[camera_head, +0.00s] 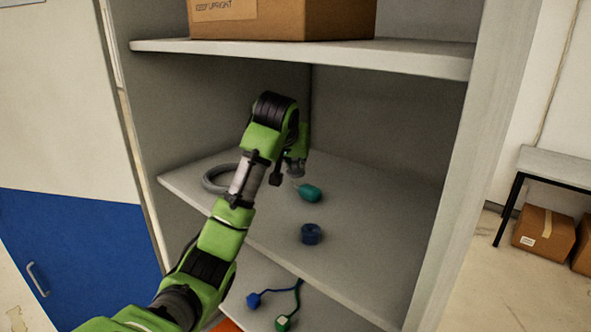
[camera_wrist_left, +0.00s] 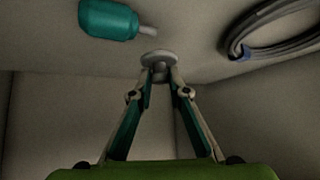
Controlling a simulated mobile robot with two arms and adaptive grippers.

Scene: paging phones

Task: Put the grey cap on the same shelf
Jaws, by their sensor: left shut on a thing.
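My left arm reaches into the shelf unit, and its gripper (camera_head: 297,172) is low over the middle shelf (camera_head: 350,230). In the left wrist view the gripper (camera_wrist_left: 160,74) is shut on the grey cap (camera_wrist_left: 157,56), a small round grey piece at the fingertips. I cannot tell whether the cap touches the shelf. A teal bottle (camera_head: 310,193) lies on its side close to the gripper; it also shows in the wrist view (camera_wrist_left: 108,19), apart from the cap. My right gripper is not in view.
A grey coil (camera_head: 215,178) lies on the middle shelf to the left, and a blue roll (camera_head: 311,234) sits nearer the front. A cardboard box (camera_head: 300,18) stands on the shelf above. Blue and green corded items (camera_head: 283,322) lie on the shelf below. The middle shelf's right side is clear.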

